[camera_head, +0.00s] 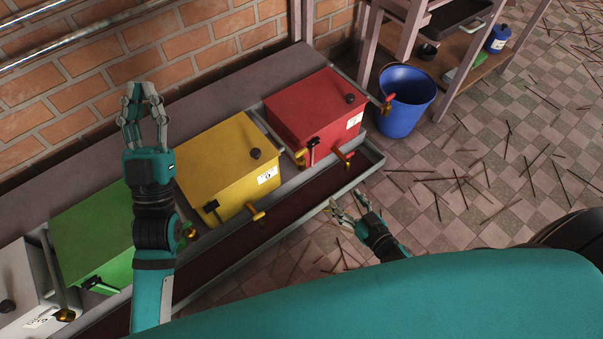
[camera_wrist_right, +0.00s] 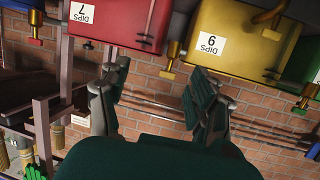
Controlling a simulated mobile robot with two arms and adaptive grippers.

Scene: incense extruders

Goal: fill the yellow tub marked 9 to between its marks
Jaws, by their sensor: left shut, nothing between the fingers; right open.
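The yellow tub (camera_head: 225,160) stands in the row between the green and red tubs, its lid on with a black knob (camera_head: 256,153). Its front has a white label (camera_head: 267,174), a brass tap (camera_head: 257,214) and a black handle (camera_head: 211,206). It also shows in the right wrist view (camera_wrist_right: 240,25), upside down, with its label. I see no fill marks or level. My left gripper (camera_head: 143,102) is shut and empty, raised left of the yellow tub. My right gripper (camera_head: 350,212) is open and empty, in front of the trough, apart from the tubs.
A red tub (camera_head: 305,105) and blue bucket (camera_head: 407,100) stand to the right; green (camera_head: 90,235) and white (camera_head: 25,285) tubs stand left. A dark trough (camera_head: 235,241) runs below the taps. A shelf (camera_head: 470,50) is at the back right. Sticks litter the tiled floor.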

